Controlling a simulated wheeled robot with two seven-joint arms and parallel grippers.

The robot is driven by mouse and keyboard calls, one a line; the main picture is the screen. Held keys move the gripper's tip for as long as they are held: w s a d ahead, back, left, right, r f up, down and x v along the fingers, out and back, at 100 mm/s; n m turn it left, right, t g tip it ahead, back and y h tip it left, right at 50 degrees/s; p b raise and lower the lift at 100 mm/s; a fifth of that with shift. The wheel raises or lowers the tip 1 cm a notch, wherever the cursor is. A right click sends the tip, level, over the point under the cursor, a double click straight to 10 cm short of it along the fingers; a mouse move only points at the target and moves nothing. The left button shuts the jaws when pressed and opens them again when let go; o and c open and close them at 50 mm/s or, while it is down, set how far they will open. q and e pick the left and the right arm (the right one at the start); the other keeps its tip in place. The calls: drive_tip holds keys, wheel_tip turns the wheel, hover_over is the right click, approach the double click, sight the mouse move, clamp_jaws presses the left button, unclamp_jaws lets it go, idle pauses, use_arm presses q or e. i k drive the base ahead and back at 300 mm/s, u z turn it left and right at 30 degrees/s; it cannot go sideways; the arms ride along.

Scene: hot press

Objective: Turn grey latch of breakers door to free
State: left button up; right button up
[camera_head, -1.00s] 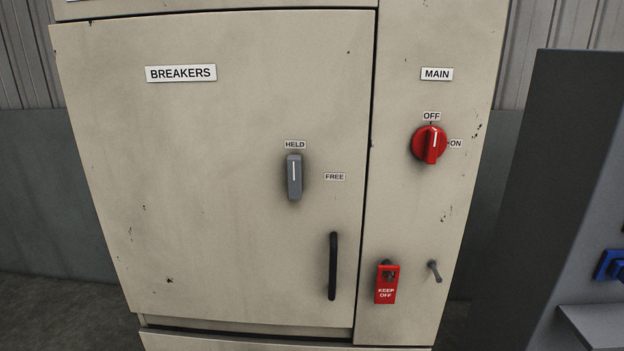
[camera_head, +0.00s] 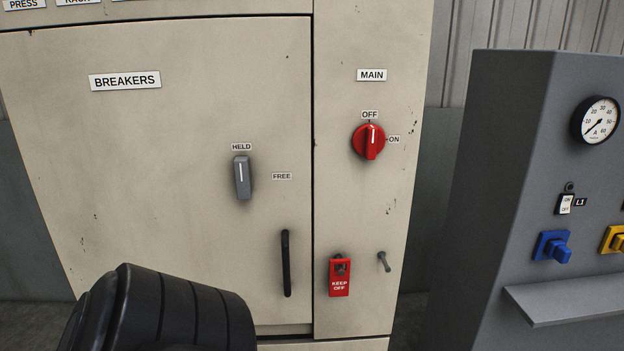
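The grey latch (camera_head: 242,177) is on the closed breakers door (camera_head: 150,190), under the HELD label (camera_head: 241,147). It stands nearly upright, its white line pointing up toward HELD. The FREE label (camera_head: 282,176) is to its right. A dark, ribbed part of my own arm shows at the bottom left, in front of the lower door and below the latch. Neither gripper's fingers show in the head view. Nothing of mine touches the latch.
A black door handle (camera_head: 286,263) is below and right of the latch. Right of the door are the red main switch (camera_head: 369,142) at OFF, a red KEEP OFF tag (camera_head: 339,276) and a small peg (camera_head: 384,262). A grey console (camera_head: 490,180) with a shelf (camera_head: 570,300) stands at right.

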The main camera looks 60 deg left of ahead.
sight(240, 164)
drive_tip(key=z, duration=0.05)
drive_tip(key=k, duration=1.2)
drive_tip(key=u, duration=1.25)
drive_tip(key=i, duration=0.35)
drive_tip(key=u, duration=0.2)
